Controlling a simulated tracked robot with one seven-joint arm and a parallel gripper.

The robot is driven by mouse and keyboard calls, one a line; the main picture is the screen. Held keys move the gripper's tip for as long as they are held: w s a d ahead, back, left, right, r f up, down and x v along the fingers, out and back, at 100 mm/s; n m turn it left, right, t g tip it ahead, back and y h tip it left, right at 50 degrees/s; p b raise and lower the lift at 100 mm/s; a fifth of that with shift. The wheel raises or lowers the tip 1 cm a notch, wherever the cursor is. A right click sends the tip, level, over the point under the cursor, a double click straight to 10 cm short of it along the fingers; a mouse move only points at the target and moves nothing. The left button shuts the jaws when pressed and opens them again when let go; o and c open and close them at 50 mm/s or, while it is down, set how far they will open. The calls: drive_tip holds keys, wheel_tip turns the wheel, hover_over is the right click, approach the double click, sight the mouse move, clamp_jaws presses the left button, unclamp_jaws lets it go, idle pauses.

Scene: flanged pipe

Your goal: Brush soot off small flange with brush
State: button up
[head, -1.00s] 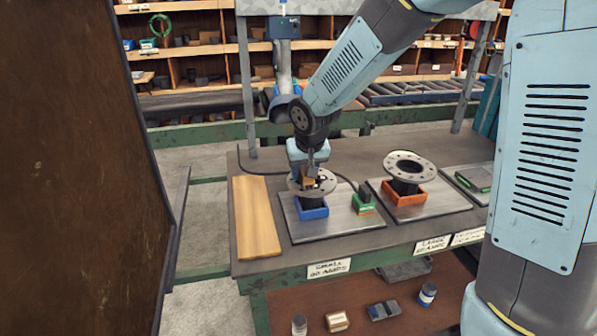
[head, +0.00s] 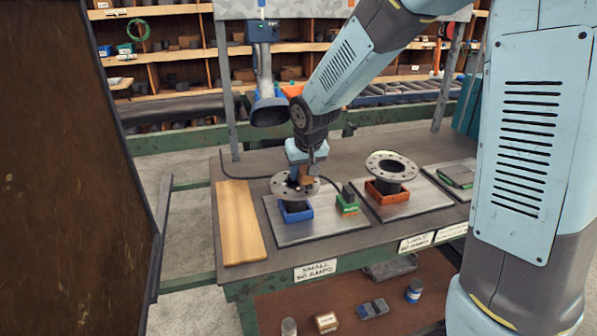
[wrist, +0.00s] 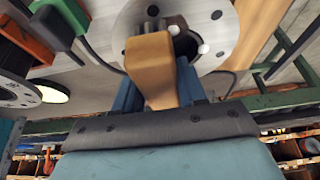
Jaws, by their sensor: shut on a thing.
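The small flange (head: 283,190) is a grey ring with bolt holes on top of a dark pipe, standing in a blue holder (head: 296,215) on a metal plate. My gripper (head: 305,178) is over the right part of this flange, pointing down. It is shut on the brush, whose tan wooden body (wrist: 151,68) shows between my blue fingers in the wrist view. The flange also shows in the wrist view (wrist: 222,32), right behind the brush. Dark patches near the ring's middle may be soot or openings.
A larger flange (head: 391,158) stands in an orange holder (head: 387,195) to the right. A wooden board (head: 239,222) lies at the bench's left.

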sight(278, 182)
drive_tip(key=shift+w+d, duration=0.15)
drive_tip(key=shift+d, duration=0.4)
drive_tip(key=shift+w+d, duration=0.15)
drive_tip(key=shift+d, duration=0.4)
drive_tip(key=shift+s+a+f, duration=0.1)
drive_tip(key=shift+s+a, duration=0.3)
drive_tip(key=shift+a, duration=1)
drive_tip(key=shift+s+a, duration=0.4)
drive_tip(key=shift+a, duration=0.95)
drive_tip(key=shift+s+a+f, duration=0.1)
drive_tip(key=shift+s+a, duration=0.3)
drive_tip(key=shift+a, duration=1)
drive_tip(key=shift+w+d+r, duration=0.1)
drive_tip(key=shift+w+d, duration=0.2)
drive_tip(key=shift+d, duration=0.8)
drive_tip(key=shift+w+d+f, duration=0.1)
drive_tip(key=shift+w+d, duration=0.25)
drive_tip(key=shift+d, duration=0.75)
drive_tip(key=shift+w+d+r, duration=0.1)
drive_tip(key=shift+w+d, duration=0.2)
drive_tip(key=shift+d, duration=0.8)
drive_tip(key=shift+w+d, duration=0.2)
drive_tip(key=shift+d, duration=0.7)
drive_tip(key=shift+s+a, duration=0.25)
drive_tip(key=shift+a, duration=0.7)
drive_tip(key=shift+s+a, duration=0.3)
drive_tip(key=shift+a, duration=0.6)
drive_tip(key=shift+s+a, duration=0.25)
drive_tip(key=shift+a, duration=0.7)
